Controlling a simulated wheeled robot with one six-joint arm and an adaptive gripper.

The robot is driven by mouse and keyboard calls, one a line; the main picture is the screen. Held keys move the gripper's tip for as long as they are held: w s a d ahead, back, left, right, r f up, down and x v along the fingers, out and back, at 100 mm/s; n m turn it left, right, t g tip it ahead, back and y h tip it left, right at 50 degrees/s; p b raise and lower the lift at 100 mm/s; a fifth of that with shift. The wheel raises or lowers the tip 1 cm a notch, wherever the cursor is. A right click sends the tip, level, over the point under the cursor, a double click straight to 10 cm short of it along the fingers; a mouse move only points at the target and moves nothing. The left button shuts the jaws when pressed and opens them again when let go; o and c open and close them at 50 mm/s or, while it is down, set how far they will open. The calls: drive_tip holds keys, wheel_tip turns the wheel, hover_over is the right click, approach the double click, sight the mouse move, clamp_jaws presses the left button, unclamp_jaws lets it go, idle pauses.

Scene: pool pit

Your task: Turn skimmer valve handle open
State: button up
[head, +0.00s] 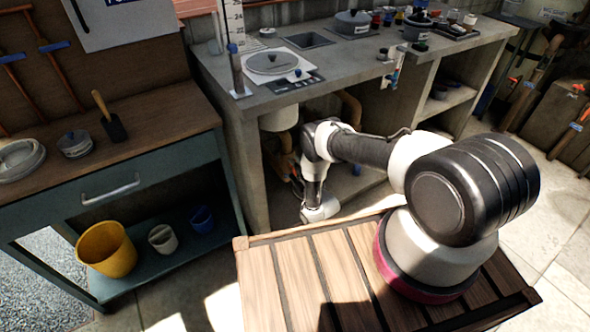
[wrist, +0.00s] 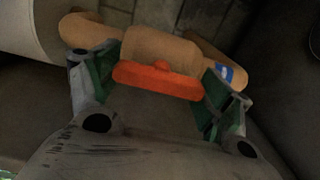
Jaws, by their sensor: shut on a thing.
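The valve handle (wrist: 158,80) is an orange-red bar with a small round hub at its middle. It lies across a tan valve body (wrist: 160,47) on a tan pipe (wrist: 85,30) in the wrist view. My gripper (wrist: 160,78) is shut on the handle, with one green-padded finger at each end of the bar. The handle lies nearly along the pipe, slightly tilted in the picture. A blue and white tag (wrist: 224,74) is on the pipe at the right. In the head view my arm reaches below the counter and the handle cannot be made out.
The concrete counter (head: 225,72) overhangs the open space around my arm. A white cylinder (head: 279,117) and copper pipe (head: 352,108) are under it. A teal workbench (head: 150,165) with a yellow bucket (head: 106,249) stands at the left. A slatted wooden platform (head: 290,280) is in front.

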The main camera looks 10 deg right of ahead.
idle(0.3)
drive_tip(key=o, duration=1)
drive_tip(key=v, duration=1.2)
